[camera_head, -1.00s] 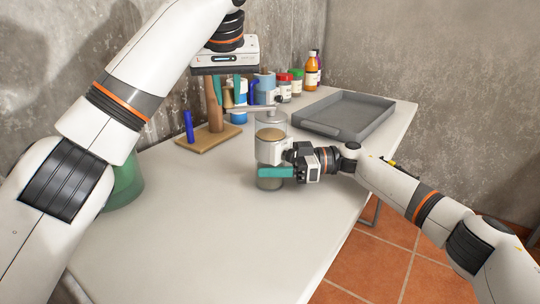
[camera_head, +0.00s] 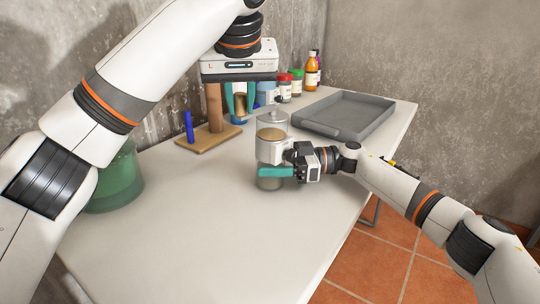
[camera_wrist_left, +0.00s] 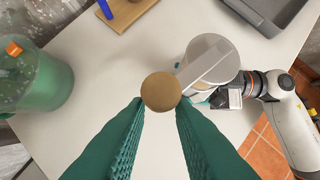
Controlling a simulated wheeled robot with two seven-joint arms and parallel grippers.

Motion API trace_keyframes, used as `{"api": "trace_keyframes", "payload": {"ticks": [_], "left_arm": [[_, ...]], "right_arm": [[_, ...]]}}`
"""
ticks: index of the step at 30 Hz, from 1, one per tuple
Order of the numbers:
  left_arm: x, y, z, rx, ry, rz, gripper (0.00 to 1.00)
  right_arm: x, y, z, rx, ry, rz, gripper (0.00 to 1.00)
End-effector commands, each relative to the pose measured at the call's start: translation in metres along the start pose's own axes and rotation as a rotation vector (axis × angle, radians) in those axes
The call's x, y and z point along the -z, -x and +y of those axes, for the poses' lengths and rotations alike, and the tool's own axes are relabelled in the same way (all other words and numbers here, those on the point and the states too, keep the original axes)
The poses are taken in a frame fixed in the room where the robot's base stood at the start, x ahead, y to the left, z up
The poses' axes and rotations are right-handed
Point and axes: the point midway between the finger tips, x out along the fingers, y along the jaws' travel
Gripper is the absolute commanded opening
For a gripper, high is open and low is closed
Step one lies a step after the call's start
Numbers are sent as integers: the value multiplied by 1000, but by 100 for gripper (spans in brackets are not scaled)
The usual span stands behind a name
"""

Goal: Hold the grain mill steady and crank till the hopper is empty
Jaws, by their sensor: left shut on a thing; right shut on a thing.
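The grain mill (camera_head: 270,153) stands upright on the white table, a clear cylinder with tan grain (camera_head: 271,134) visible in its upper part. My right gripper (camera_head: 276,172) is shut around the mill's body from the right. My left gripper (camera_head: 240,99) is above and behind the mill, shut on the crank's brown knob (camera_head: 240,104). The left wrist view shows the knob (camera_wrist_left: 161,92) between the teal fingers. There the grey crank arm (camera_wrist_left: 202,66) runs from the knob up and right over the mill's lid. The mill's lower part is partly hidden by the right gripper.
A grey tray (camera_head: 377,126) lies to the right behind the mill. A wooden stand (camera_head: 207,139) with a blue peg, and several bottles and jars (camera_head: 311,70), stand near the wall. A green bucket (camera_head: 121,180) is at left. The front table (camera_head: 200,235) is clear.

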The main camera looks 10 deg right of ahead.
Motion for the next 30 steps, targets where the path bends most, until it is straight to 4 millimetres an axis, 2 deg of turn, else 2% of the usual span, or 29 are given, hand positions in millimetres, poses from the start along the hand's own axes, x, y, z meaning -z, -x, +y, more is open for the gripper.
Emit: {"api": "trace_keyframes", "payload": {"ticks": [6,20,30], "left_arm": [[13,6,-14,5,-5,-4,14],[15,8,-16,3,-2,-4,13],[24,13,-45,3,-4,-5,14]], "right_arm": [[1,-4,3,-12,4,3,22],[2,-2,1,-5,0,3,22],[2,-1,1,-4,1,5,22]]}}
